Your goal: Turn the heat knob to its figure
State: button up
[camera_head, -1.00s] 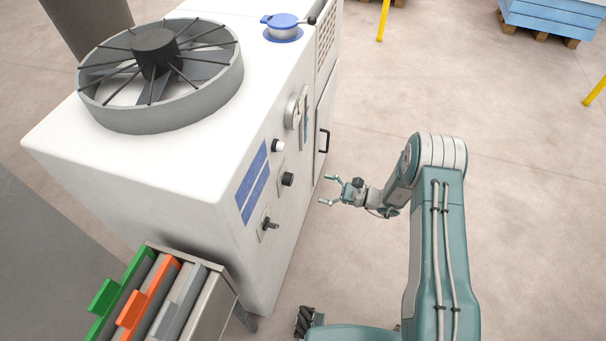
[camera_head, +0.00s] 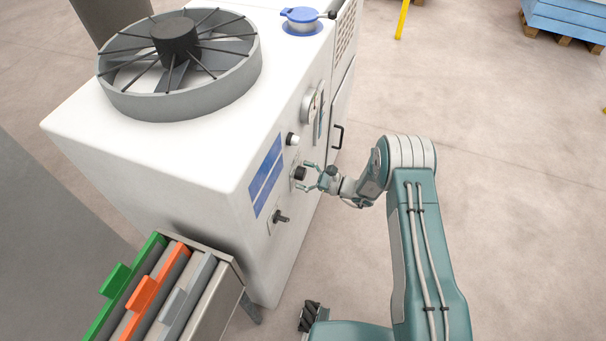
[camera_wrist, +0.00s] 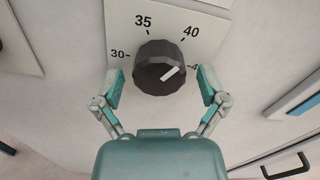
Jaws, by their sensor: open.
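The heat knob is a black fluted dial (camera_wrist: 158,68) with a white pointer mark, on a white scale plate (camera_wrist: 196,22) in the wrist view. The plate reads 30, 35 and 40, with a partly hidden figure starting with 4 at the right. The pointer slants up and right, between the 40 and that partly hidden figure. In the head view the knob (camera_head: 300,174) sits on the white machine's side. My gripper (camera_head: 308,176) is open there, its fingers at the knob. In the wrist view my gripper (camera_wrist: 161,88) has one finger on each side of the knob, with slim gaps.
A black door handle (camera_head: 338,137) is to the right. Open floor lies right of the machine.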

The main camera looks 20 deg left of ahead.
jog(key=c, duration=1.1)
jog(key=shift+c, duration=0.2)
jog(key=shift+m, duration=0.4)
jog(key=m, duration=0.5)
jog(key=shift+r+m, duration=0.1)
jog(key=shift+m, duration=0.2)
jog(key=m, duration=0.5)
jog(key=shift+m, duration=0.4)
jog(key=o, duration=1.1)
jog(key=shift+o, duration=0.2)
jog(key=shift+s, duration=0.1)
